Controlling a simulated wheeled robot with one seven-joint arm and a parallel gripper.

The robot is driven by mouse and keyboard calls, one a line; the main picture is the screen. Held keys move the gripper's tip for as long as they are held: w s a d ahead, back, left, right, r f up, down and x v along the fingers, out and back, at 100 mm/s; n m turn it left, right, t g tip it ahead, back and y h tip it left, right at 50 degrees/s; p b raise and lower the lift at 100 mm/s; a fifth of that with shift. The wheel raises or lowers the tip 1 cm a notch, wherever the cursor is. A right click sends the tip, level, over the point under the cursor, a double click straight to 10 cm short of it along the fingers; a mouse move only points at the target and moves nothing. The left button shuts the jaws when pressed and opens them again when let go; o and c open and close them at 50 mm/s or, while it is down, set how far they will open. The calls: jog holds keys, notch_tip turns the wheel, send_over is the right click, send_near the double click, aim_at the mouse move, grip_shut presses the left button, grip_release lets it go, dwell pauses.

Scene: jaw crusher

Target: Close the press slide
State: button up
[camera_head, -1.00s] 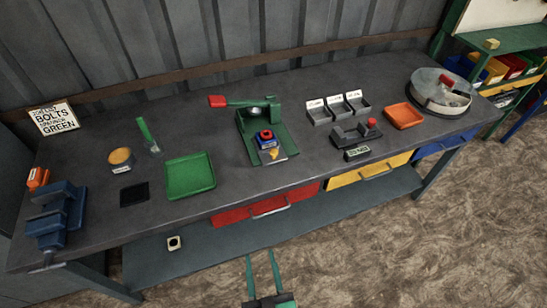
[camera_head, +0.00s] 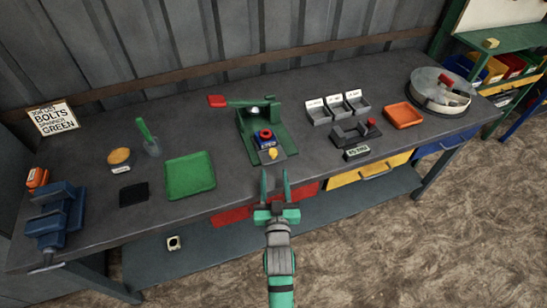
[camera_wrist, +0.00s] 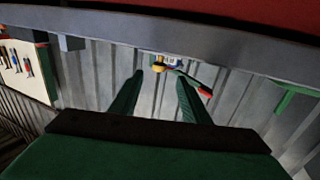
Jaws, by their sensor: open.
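The green press (camera_head: 246,128) stands in the middle of the bench, with a red-ended lever (camera_head: 216,101) pointing left. Its slide (camera_head: 277,156) sticks out at the front and has a yellow knob or mark (camera_head: 273,154).
A green tray (camera_head: 190,176) lies left of the press. Small grey bins (camera_head: 338,108) and a dark fixture with a red knob (camera_head: 355,133) stand right of it. A red drawer (camera_head: 235,214) and a yellow drawer (camera_head: 370,170) are below the bench edge.

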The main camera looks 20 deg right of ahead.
aim_at(274, 156)
jog(key=x, duration=0.8)
jog(key=shift+w+d, duration=0.1)
jog(key=shift+w, duration=0.2)
